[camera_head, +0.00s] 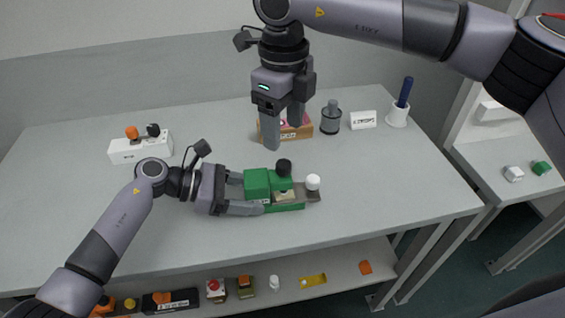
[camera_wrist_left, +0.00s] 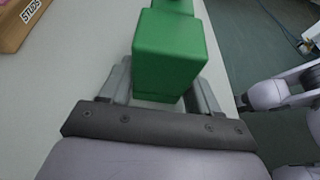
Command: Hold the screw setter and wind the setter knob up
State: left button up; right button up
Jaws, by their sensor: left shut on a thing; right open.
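The green screw setter (camera_head: 257,184) lies on the grey table, with a black round knob (camera_head: 284,166) on top. A white ball-shaped knob (camera_head: 313,182) stands at its right end on a brownish-grey piece. I cannot tell for sure which of the two is the setter knob. My left gripper (camera_head: 250,193) is shut on the green block at the setter's left end. The left wrist view shows this block (camera_wrist_left: 170,50) between the fingers; both knobs are out of sight there. My right gripper (camera_head: 284,137) is open and empty, pointing down above the table, behind the setter and apart from it.
A brown box (camera_head: 302,131), labelled STUDS in the left wrist view (camera_wrist_left: 20,22), stands behind my right gripper. A grey canister (camera_head: 331,118), white sign (camera_head: 363,121) and white holder (camera_head: 398,117) are to its right. A white block (camera_head: 126,152) stands left. The table's right side is clear.

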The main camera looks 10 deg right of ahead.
aim_at(283, 163)
jog(key=shift+f, duration=4.2)
jog(key=c, duration=1)
